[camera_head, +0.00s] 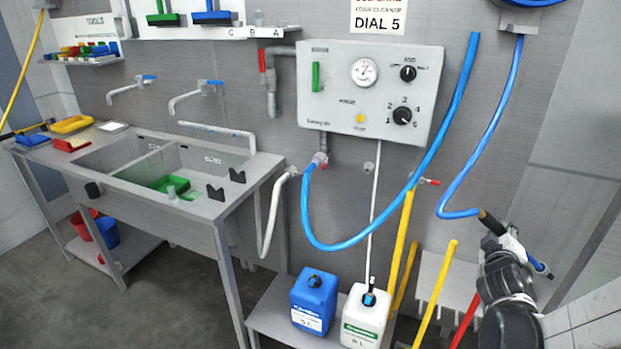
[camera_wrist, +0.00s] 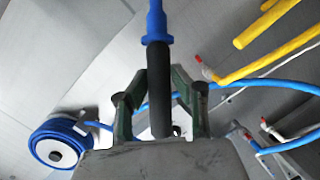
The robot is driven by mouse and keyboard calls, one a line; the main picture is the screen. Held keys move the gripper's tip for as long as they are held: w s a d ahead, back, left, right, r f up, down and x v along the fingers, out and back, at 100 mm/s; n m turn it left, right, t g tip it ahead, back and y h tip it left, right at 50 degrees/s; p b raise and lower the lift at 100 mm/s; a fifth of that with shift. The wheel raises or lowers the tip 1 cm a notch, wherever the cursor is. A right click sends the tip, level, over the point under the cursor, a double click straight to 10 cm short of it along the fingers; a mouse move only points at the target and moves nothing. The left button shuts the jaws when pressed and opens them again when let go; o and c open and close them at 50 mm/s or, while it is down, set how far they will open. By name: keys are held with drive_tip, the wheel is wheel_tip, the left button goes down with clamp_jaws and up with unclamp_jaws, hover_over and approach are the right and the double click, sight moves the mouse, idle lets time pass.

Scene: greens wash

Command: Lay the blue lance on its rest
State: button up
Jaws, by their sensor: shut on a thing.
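The blue lance has a black grip (camera_wrist: 158,95) and a blue front part (camera_wrist: 156,22). In the head view, its black end (camera_head: 490,221) and blue end (camera_head: 541,268) show on either side of my gripper (camera_head: 511,244) at the right. In the wrist view, my gripper (camera_wrist: 158,76) is shut on the black grip, with one finger on each side. The lance is held in the air, tilted. Two dark notched brackets (camera_head: 215,193) (camera_head: 238,175) stand on the sink's right end and look like a rest; both appear empty.
A blue hose (camera_head: 485,135) hangs from the reel (camera_head: 527,2) to the lance's black end. Another blue hose (camera_head: 372,236) loops below the grey control box (camera_head: 370,95). Yellow handles (camera_head: 402,240), a blue canister (camera_head: 314,300) and a white canister (camera_head: 365,317) stand between my arm and the sink (camera_head: 140,165).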

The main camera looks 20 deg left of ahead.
drive_tip(key=w+d+f+n+t+y+b, duration=0.1)
drive_tip(key=w+f+n+t+y+b, duration=0.1)
drive_tip(key=w+f+n+b, duration=0.4)
drive_tip(key=shift+w+d+n+b, duration=0.2)
drive_tip(key=shift+n+b, duration=0.9)
drive_tip(key=shift+n, duration=0.4)
drive_tip(key=shift+f, duration=0.15)
drive_tip(key=shift+r, duration=0.2)
drive_tip(key=shift+d+f, duration=0.1)
drive_tip(key=shift+f, duration=0.05)
idle(1.1)
